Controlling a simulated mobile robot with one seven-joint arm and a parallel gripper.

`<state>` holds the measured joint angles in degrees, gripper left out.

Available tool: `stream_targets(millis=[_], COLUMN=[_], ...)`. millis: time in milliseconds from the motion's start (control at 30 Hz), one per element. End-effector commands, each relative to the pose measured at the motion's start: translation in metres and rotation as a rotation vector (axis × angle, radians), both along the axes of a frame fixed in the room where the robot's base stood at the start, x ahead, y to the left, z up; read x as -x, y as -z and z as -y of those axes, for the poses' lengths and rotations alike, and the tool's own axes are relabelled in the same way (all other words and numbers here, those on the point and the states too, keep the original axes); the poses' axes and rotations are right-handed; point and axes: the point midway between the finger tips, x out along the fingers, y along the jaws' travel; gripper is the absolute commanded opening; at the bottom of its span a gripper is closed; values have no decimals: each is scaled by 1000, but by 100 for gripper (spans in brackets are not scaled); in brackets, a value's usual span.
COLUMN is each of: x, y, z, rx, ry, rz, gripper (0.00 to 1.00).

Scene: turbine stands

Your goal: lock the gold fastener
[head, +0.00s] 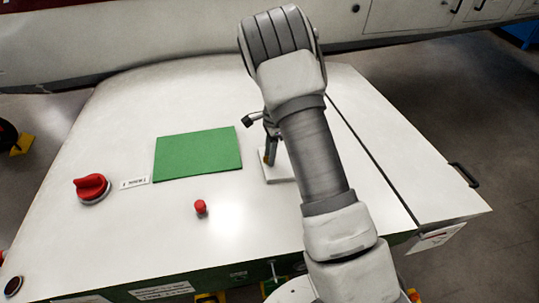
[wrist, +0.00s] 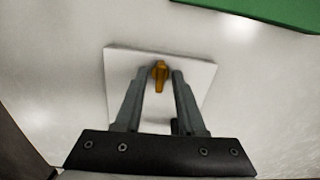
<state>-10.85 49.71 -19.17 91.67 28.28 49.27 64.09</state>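The gold fastener (wrist: 160,74) is a small knob with a narrow grip, mounted on a white square plate (wrist: 202,78) in the wrist view. Its grip runs roughly up and down in that picture. My gripper (wrist: 160,76) has one finger on each side of it, with narrow gaps seeming to show between fingers and fastener. I cannot tell whether the tips touch it. In the head view my gripper (head: 268,152) is over the white plate (head: 282,178), partly hidden behind my arm; only a sliver of the gold fastener (head: 266,157) shows.
The white panel carries a green rectangle (head: 198,154), a red rotary knob (head: 91,187), a small red button (head: 200,207) and a small label (head: 134,182). A black handle (head: 465,174) is at the right edge. The panel around the white plate is mostly clear.

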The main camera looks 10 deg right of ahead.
Motion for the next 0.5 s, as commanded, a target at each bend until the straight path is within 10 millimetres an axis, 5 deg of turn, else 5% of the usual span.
stream_targets(millis=[500], x=[0], y=[0], z=[0], rx=[0], ry=[-2], rz=[0], gripper=[57])
